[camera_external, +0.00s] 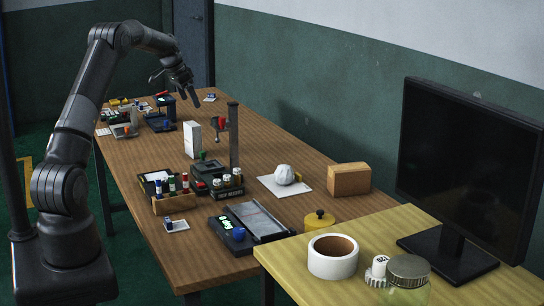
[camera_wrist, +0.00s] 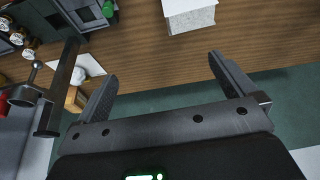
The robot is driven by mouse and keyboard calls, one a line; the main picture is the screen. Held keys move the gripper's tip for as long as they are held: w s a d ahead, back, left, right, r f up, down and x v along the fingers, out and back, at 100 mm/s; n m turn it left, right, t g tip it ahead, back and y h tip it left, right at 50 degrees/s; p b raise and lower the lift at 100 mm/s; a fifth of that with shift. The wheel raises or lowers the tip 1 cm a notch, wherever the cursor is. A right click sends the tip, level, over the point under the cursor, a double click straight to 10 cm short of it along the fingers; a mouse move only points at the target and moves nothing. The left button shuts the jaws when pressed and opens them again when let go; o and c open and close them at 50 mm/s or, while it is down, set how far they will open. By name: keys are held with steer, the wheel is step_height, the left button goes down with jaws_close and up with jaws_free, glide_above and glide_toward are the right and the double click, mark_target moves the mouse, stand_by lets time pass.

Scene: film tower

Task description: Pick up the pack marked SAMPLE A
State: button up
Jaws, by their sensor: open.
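No lettering reading SAMPLE A can be made out in either view, so I cannot tell which item is that pack. A plain upright white box (camera_external: 192,138) stands in the middle of the long wooden table; a white box also shows at the top of the wrist view (camera_wrist: 188,14). My gripper (camera_external: 190,97) is raised over the far part of the table, apart from the box. In the wrist view, my gripper (camera_wrist: 162,70) has its fingers wide apart with nothing between them.
A tall dark post (camera_external: 233,137) rises beside the white box. Small devices crowd the far end. A monitor (camera_external: 466,165) and tape roll (camera_external: 333,257) occupy the yellow table.

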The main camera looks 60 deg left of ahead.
glide_toward(191, 124)
steer(key=f, duration=0.1)
steer(key=x, duration=0.5)
steer(key=shift+s+f, duration=0.2)
steer(key=shift+f, duration=0.2)
steer(key=shift+w+x, duration=0.25)
steer(key=shift+x, duration=1.05)
steer(key=shift+w+x, duration=0.25)
steer(key=shift+x, duration=1)
steer(key=shift+a+r, duration=0.1)
steer(key=shift+r, duration=0.1)
steer(key=shift+c, duration=0.3)
steer(key=c, duration=1.1)
steer(key=shift+c, duration=0.2)
steer(key=shift+r, duration=0.1)
